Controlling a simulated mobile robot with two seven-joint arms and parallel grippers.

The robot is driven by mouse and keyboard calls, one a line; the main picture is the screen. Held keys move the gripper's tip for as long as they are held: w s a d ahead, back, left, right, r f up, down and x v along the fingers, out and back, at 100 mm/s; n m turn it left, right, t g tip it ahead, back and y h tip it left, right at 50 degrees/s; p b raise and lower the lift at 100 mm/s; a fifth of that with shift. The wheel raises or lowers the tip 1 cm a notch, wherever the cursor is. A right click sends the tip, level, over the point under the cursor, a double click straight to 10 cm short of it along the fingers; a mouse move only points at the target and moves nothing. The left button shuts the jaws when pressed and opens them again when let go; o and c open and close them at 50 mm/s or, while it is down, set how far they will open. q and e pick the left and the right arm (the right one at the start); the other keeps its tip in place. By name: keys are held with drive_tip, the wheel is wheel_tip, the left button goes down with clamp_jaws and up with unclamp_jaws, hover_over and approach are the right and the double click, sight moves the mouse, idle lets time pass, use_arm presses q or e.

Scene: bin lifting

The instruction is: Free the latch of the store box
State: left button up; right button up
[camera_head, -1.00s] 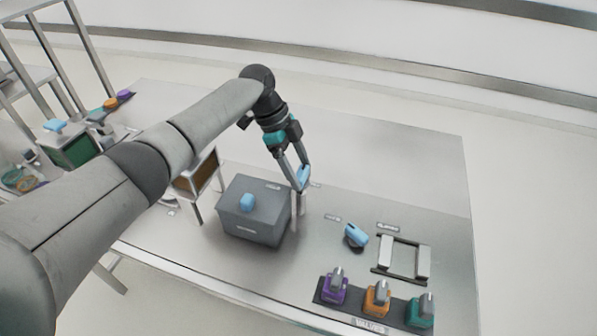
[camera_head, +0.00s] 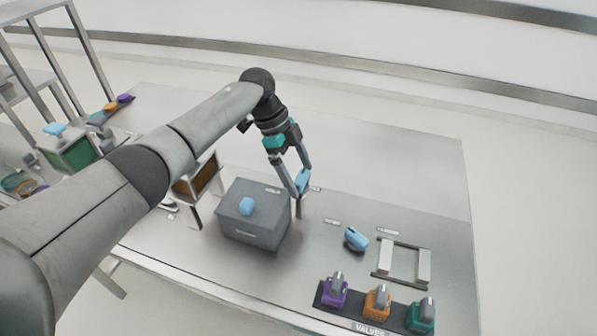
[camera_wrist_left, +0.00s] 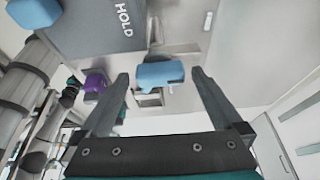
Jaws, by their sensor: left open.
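The grey store box (camera_head: 255,225) stands on the table, with a blue knob (camera_head: 247,206) on its lid and the word HOLD on top. A blue latch handle (camera_head: 302,181) stands on a short post just right of the box. In the left wrist view the blue handle (camera_wrist_left: 160,75) lies between the fingers, with a gap visible on each side. My left gripper (camera_head: 297,185) is open and points down at the handle. The box corner with HOLD (camera_wrist_left: 105,25) shows at the top of the wrist view. My right gripper is not in view.
Right of the box lie a blue piece (camera_head: 355,238) and a metal frame (camera_head: 403,262). Purple (camera_head: 334,292), orange (camera_head: 376,302) and teal (camera_head: 420,314) valves stand in front. A brown-fronted bin (camera_head: 196,181) is left of the box. The table's back right is clear.

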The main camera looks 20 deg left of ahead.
use_arm(q)
drive_tip(key=v, duration=1.5)
drive_tip(key=shift+s, duration=0.1)
